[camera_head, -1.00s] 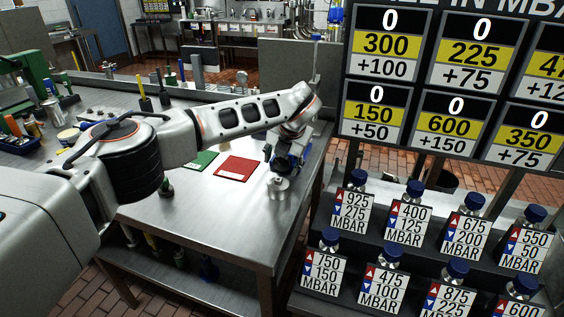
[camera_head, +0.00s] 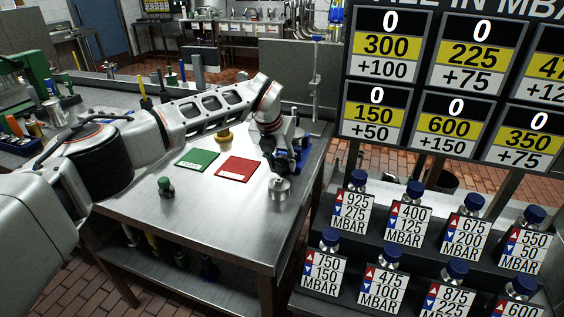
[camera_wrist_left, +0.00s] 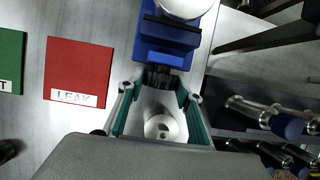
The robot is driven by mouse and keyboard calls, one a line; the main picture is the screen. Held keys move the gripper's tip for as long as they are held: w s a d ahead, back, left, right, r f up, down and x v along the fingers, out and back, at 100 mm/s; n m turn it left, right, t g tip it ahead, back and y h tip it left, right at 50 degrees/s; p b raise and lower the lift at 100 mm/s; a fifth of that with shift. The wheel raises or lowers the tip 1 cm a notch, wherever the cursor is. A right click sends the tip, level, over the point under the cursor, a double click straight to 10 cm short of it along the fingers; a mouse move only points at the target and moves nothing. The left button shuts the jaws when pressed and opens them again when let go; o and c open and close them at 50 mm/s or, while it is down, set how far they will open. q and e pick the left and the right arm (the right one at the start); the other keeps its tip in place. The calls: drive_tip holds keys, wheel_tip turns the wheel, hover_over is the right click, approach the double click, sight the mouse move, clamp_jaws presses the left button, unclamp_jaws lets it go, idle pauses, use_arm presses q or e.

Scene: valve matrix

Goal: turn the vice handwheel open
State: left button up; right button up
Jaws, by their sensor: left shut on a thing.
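The blue vice (camera_head: 297,152) stands at the right edge of the steel table, partly hidden by my left arm. In the left wrist view the vice (camera_wrist_left: 165,38) is at the top, with a round metal part above it. Its dark handwheel (camera_wrist_left: 160,76) faces down the picture. My left gripper (camera_head: 274,163) is at the vice's near side. In the wrist view its two teal-padded fingers (camera_wrist_left: 160,84) close in on both sides of the handwheel, which they partly hide. My right gripper is not in view.
A metal cylinder with a knob (camera_head: 279,189) stands just in front of the vice. A red card (camera_head: 236,169) and a green card (camera_head: 197,159) lie to the left. A small green-topped item (camera_head: 165,186) stands near the front. Racked meters (camera_head: 380,220) stand right of the table.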

use_arm(q)
drive_tip(key=shift+a+n+g+h, duration=0.15)
drive_tip(key=shift+n+g+h, duration=0.2)
drive_tip(key=shift+h, duration=0.95)
drive_tip(key=shift+w, duration=0.1)
drive_tip(key=o, duration=1.1)
drive_tip(key=v, duration=1.2)
drive_tip(key=shift+a, duration=0.2)
